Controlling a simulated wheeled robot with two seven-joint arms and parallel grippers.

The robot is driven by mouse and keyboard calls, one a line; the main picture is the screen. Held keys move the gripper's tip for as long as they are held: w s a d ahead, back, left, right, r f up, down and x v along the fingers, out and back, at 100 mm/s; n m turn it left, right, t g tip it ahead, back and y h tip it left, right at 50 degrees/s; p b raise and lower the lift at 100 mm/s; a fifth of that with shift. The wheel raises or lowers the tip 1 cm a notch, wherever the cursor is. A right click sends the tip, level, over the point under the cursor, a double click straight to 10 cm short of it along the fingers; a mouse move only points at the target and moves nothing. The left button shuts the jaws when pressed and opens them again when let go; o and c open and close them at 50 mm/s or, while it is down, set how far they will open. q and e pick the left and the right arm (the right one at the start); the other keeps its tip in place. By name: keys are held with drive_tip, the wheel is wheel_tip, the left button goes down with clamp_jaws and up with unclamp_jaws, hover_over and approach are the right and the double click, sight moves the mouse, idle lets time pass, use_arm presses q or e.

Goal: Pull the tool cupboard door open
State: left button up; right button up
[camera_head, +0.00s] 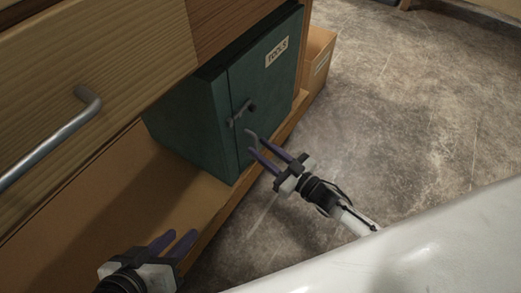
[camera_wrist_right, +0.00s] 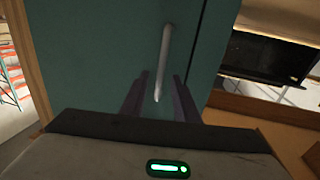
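The dark green tool cupboard (camera_head: 190,125) stands on a wooden shelf, with a TOOLS label on its door (camera_head: 276,85). The door looks shut. A grey bar handle (camera_head: 240,116) is on the door. It also shows in the right wrist view (camera_wrist_right: 164,60), upright with its lower end between my right fingers. My right gripper (camera_head: 257,147) is open in front of the door, its fingertips close to the handle's lower end; the fingers (camera_wrist_right: 159,97) stand apart either side of the bar. I cannot tell whether they touch it. My left gripper (camera_head: 178,239) is open and empty at the bottom left, away from the cupboard.
A wooden drawer front with a metal bar handle (camera_head: 48,141) is at the upper left. A cardboard-coloured box (camera_head: 318,62) stands beyond the cupboard. The shelf edge (camera_head: 223,216) runs below it. The grey floor (camera_head: 420,110) at the right is clear.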

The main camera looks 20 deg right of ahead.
drive_tip(key=shift+w+a, duration=0.25)
drive_tip(key=shift+w, duration=0.2)
drive_tip(key=shift+c, duration=0.3)
clamp_jaws()
